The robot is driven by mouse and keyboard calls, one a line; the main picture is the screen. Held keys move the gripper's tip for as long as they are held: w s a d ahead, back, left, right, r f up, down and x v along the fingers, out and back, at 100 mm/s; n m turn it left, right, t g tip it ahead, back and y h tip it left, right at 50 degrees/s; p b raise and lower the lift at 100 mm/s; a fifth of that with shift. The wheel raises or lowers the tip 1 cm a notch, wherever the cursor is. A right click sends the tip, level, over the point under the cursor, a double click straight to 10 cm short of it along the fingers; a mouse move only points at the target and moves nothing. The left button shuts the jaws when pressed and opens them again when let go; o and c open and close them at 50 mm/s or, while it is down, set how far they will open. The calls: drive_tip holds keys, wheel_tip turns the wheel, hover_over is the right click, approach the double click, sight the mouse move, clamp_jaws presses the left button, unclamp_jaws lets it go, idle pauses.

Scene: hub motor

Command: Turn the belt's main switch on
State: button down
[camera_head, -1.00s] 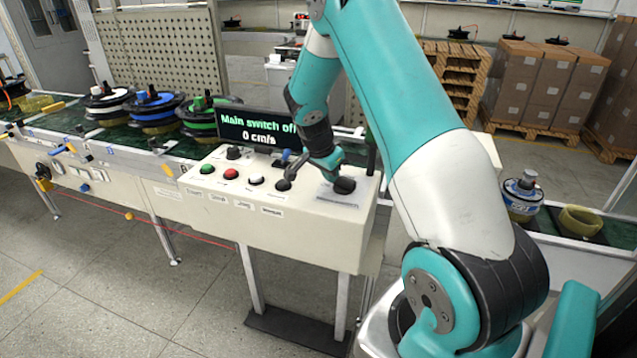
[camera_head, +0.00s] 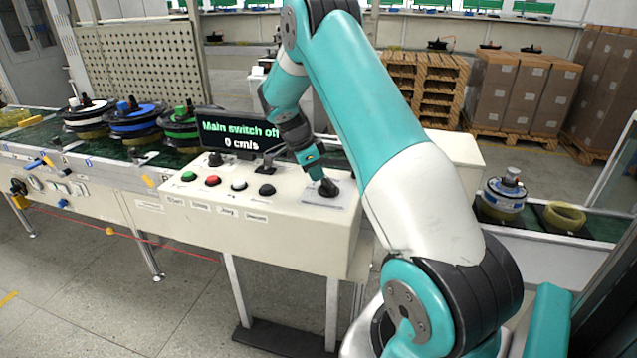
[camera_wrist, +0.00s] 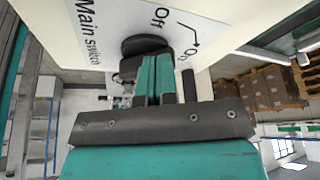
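The main switch is a black rotary knob (camera_head: 328,188) on a pale label plate (camera_head: 322,201) at the right end of the control box. In the wrist view the knob (camera_wrist: 145,45) sits beside the printed words "Main switch", "Off" and "On". My gripper (camera_head: 316,172) is right at the knob, coming from above. In the wrist view its teal fingers (camera_wrist: 155,75) lie close together with their tips at the knob. Whether they grip its handle is hidden. The display (camera_head: 240,134) reads "Main switch off" and "0 cm/s".
Green (camera_head: 189,176), red (camera_head: 213,181), white (camera_head: 239,185) and black (camera_head: 267,190) buttons line the box (camera_head: 240,222) left of the switch. Motor hubs stand on the conveyor (camera_head: 30,140) at left. Another hub (camera_head: 504,195) and a yellow ring (camera_head: 564,217) are at right.

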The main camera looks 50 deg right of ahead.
drive_tip(key=shift+w+d+f+m+g+y+b, duration=0.1)
drive_tip(key=shift+d+m+g+y+b, duration=0.15)
drive_tip(key=shift+m+b, duration=0.4)
drive_tip(key=shift+d+f+m+g+y+b, duration=0.15)
drive_tip(key=shift+d+m+b, duration=0.1)
drive_tip(key=shift+m, duration=0.7)
drive_tip(key=shift+d+r+m+y+b, duration=0.1)
drive_tip(key=shift+d+m+y+b, duration=0.25)
drive_tip(key=shift+m, duration=0.35)
drive_tip(key=shift+d+r+m+g+y+b, duration=0.15)
drive_tip(key=shift+m+g+b, duration=0.1)
drive_tip(key=shift+m, duration=0.25)
drive_tip(key=shift+f+m+g+y+b, duration=0.15)
drive_tip(key=shift+m+b, duration=0.1)
drive_tip(key=shift+m, duration=0.25)
drive_tip(key=shift+r, duration=0.1)
drive_tip(key=shift+w+a, duration=0.2)
drive_tip(key=shift+w, duration=0.05)
drive_tip(key=w, duration=0.1)
drive_tip(key=w+a+r, duration=0.1)
drive_tip(key=w+a+p, duration=0.1)
drive_tip(key=shift+w+r, duration=0.2)
drive_tip(key=shift+w, duration=0.2)
drive_tip(key=p+v, duration=0.7)
drive_tip(key=v, duration=0.1)
drive_tip(key=shift+s+a+r, duration=0.25)
drive_tip(key=shift+s+r, duration=0.05)
